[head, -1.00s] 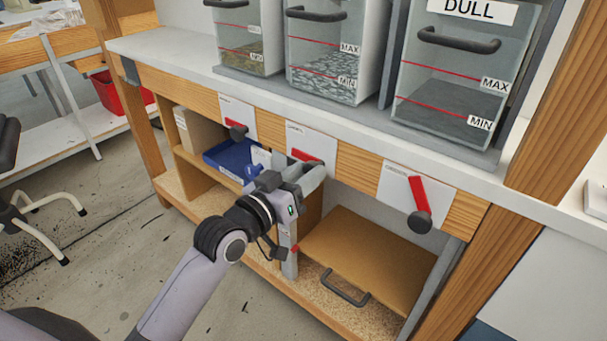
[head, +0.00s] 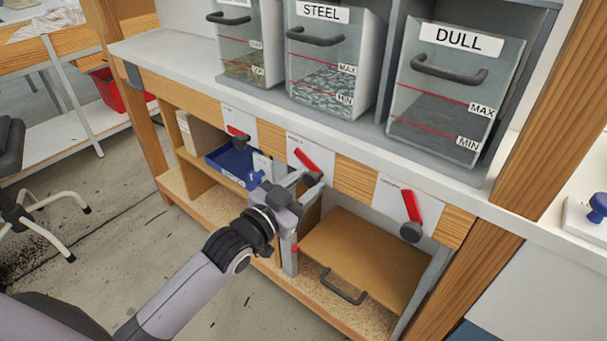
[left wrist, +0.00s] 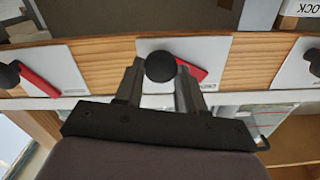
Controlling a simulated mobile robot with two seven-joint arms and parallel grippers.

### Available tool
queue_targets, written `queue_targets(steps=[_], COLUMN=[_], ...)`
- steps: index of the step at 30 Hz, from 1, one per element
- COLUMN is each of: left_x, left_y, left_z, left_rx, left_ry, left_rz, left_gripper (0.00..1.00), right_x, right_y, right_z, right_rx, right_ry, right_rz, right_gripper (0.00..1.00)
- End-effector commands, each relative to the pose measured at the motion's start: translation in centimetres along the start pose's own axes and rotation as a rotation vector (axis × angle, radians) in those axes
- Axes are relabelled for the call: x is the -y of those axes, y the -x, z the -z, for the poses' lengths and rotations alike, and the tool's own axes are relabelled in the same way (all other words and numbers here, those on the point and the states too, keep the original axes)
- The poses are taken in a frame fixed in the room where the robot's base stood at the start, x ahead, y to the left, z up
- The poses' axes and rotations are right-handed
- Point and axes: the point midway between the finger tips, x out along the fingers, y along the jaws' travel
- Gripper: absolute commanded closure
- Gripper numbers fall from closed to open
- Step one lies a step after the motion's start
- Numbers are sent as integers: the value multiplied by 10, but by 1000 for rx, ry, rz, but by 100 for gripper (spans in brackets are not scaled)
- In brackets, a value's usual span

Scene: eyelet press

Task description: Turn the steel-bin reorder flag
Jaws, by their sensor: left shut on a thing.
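The steel bin (head: 328,62), labelled STEEL, stands in the middle of the bin row and holds grey pieces. Its reorder flag (head: 306,159) is a red bar with a dark round knob on a white plate on the wooden rail below. The bar slants up and left from the knob. My left gripper (head: 308,180) is at this flag, shut on its knob. In the left wrist view the dark knob (left wrist: 160,66) sits between the fingertips, with the red bar (left wrist: 193,72) partly hidden behind a finger. My right gripper is not in view.
The dull bin's flag (head: 411,206) is to the right, bar nearly upright. Another flag (head: 238,132) is to the left. Below are a blue tray (head: 233,162) and a brown panel (head: 365,255) with a dark handle. The counter edge runs just above the flags.

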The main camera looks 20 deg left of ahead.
Motion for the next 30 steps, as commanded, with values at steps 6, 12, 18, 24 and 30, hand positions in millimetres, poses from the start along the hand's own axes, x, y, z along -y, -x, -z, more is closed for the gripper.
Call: queue_targets(steps=[6,12,18,24,30], left_x=[0,-1,-2,-2,-2], left_y=[0,0,0,0,0], left_z=[4,2,1,0,0], left_rx=[1,0,-1,-1,-1], left_ry=[-204,-361,-477,-544,-570], left_rz=[-1,-1,0,0,0], left_gripper=[100,100,100,100,100], right_x=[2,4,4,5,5], right_y=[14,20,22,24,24], right_z=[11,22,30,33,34], right_rx=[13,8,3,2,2], right_ry=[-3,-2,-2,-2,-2], right_rz=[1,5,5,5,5], right_gripper=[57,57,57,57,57])
